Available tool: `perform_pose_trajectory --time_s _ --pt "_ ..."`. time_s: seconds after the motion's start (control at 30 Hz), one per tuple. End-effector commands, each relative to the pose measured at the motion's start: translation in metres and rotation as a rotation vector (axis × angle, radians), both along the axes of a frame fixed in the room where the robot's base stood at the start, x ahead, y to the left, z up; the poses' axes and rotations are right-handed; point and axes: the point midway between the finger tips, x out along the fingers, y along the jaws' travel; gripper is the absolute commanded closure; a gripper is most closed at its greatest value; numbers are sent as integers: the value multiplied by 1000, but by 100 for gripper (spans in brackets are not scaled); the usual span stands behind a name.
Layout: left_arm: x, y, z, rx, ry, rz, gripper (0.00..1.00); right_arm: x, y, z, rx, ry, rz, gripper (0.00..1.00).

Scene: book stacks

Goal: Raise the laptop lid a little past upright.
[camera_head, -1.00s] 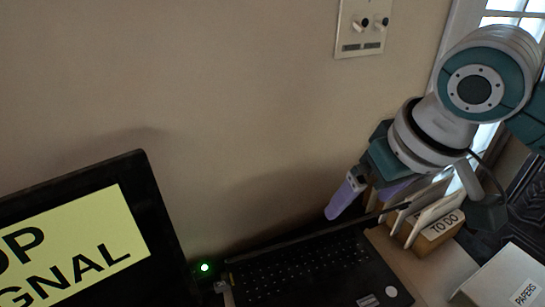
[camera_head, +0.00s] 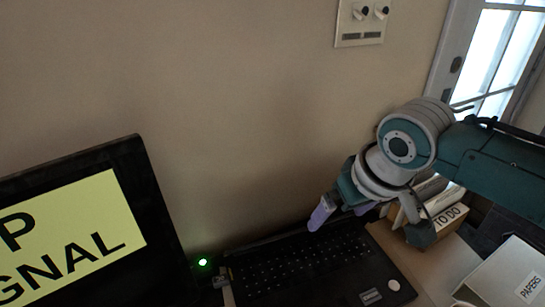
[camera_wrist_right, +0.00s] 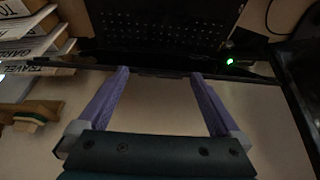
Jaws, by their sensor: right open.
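The black laptop (camera_head: 305,268) sits against the wall with its keyboard facing up, lower centre of the head view. Its lid (camera_wrist_right: 160,74) shows only as a thin dark edge beyond the keyboard, seen nearly edge-on, so its exact angle is hard to tell. My right gripper (camera_head: 340,220) is open at the wall side of the laptop, its purple fingers near the lid's edge. In the right wrist view both fingertips (camera_wrist_right: 160,71) reach that edge, one towards each side of its middle; contact is unclear. Nothing is between the fingers. My left gripper is not in view.
A black monitor (camera_head: 128,170) with a yellow sign stands left of the laptop, a green light (camera_head: 203,262) between them. A "TO DO" paper holder (camera_head: 447,220) and a "PAPERS" box (camera_head: 500,270) stand to the right. The wall (camera_head: 250,120) is close behind.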

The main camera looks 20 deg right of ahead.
Motion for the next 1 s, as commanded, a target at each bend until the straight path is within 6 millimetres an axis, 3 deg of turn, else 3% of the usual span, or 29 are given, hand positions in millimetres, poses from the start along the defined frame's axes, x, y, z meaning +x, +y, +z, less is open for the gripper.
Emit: perform_pose_trajectory --time_s 0.1,1.0 --pt "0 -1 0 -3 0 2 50 0 0 0 0 0 0 0" --pt "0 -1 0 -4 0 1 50 0 0 0 0 1 0 100"
